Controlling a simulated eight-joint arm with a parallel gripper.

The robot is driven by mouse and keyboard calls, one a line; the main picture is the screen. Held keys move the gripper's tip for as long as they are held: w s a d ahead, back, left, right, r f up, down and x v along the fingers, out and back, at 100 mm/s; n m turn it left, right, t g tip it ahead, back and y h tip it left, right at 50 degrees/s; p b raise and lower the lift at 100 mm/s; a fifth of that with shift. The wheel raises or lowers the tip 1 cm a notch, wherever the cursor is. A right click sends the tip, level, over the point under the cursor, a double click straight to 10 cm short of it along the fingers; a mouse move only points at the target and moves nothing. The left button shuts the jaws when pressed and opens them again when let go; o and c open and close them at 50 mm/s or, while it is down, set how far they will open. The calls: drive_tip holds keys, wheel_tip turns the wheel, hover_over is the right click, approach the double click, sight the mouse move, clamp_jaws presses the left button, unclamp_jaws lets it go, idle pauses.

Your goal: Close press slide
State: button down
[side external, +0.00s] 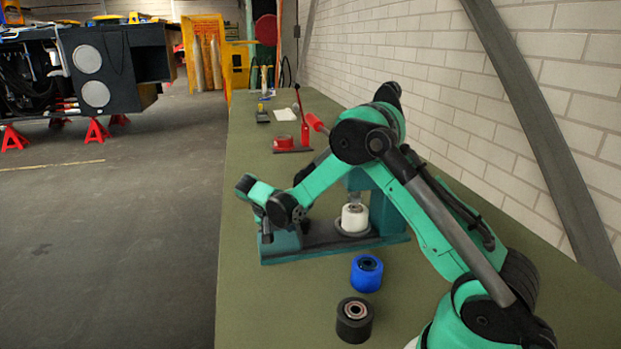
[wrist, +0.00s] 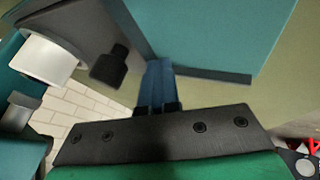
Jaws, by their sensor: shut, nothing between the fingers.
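The press (side external: 385,205) stands on the green bench, with a teal base and a dark slide plate (side external: 315,233). A white roller (side external: 353,217) sits upright on a round dark seat under the press head. The white roller also shows at the upper left of the wrist view (wrist: 45,60). My gripper (side external: 266,236) is at the left end of the press base, pointing down. Its shut fingers show in the wrist view (wrist: 157,80) with nothing between them. They are close to the teal part (wrist: 205,35); I cannot tell whether they touch it.
A blue roller (side external: 367,273) and a black roller (side external: 354,320) stand on the bench (side external: 245,300) in front of the press. A red tool on a dark base (side external: 293,143) stands behind it. A brick wall (side external: 450,80) runs along the right. The bench's left strip is clear.

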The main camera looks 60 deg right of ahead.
sight(277, 234)
drive_tip(key=shift+s+d, duration=0.25)
drive_tip(key=shift+s, duration=0.05)
drive_tip(key=w+a, duration=0.3)
drive_tip(key=shift+w+a, duration=0.2)
drive_tip(key=shift+w, duration=0.05)
drive_tip(key=s+a+r+n+t+y, duration=0.35)
drive_tip(key=s+a+r+n, duration=0.2)
drive_tip(key=a+r, duration=0.55)
drive_tip(key=s+a+n+t+y, duration=0.3)
drive_tip(key=s+n+t+y, duration=0.1)
drive_tip(key=s, duration=0.5)
drive_tip(key=shift+s+r+n, duration=0.2)
drive_tip(key=shift+r+n, duration=0.15)
drive_tip(key=shift+r, duration=0.05)
